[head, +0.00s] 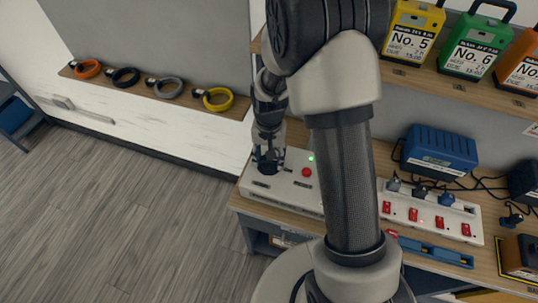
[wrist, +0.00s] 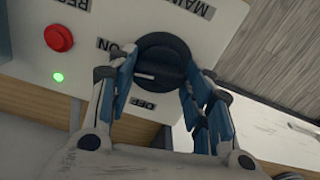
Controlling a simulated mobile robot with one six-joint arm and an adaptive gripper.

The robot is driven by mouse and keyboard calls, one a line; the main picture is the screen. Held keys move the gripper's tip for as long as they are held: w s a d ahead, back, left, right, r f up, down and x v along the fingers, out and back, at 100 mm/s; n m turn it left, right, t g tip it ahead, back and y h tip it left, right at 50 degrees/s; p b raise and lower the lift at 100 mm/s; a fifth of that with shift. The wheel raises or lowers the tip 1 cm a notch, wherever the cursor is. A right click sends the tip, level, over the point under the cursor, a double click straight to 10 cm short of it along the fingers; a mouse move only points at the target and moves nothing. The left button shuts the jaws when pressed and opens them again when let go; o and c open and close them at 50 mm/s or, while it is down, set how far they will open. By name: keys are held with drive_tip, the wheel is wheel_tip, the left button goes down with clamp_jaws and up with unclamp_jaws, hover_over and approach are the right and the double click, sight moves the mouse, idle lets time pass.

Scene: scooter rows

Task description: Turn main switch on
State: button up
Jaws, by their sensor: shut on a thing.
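The main switch is a black round knob (wrist: 163,55) on a white control box (wrist: 105,20), seen upside down in the wrist view. Labels reading ON and OFF sit at its left and lower left. The white mark on the knob points left, between the two labels. My gripper (wrist: 155,88) is shut on the knob, one blue-padded finger at each side. In the head view my gripper (head: 270,165) is at the left part of the control box (head: 255,188); the knob is mostly hidden there.
A red button (wrist: 59,38) and a lit green lamp (wrist: 58,77) are on the box beside the knob. A power strip (head: 395,205) with red switches and a blue charger (head: 440,148) stand to the right. Coiled cables lie on the left shelf (head: 140,88).

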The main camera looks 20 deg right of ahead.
drive_tip(key=shift+m, duration=0.8)
drive_tip(key=o, duration=1)
drive_tip(key=shift+o, duration=0.2)
wheel_tip(320, 180, up, 12)
idle(0.3)
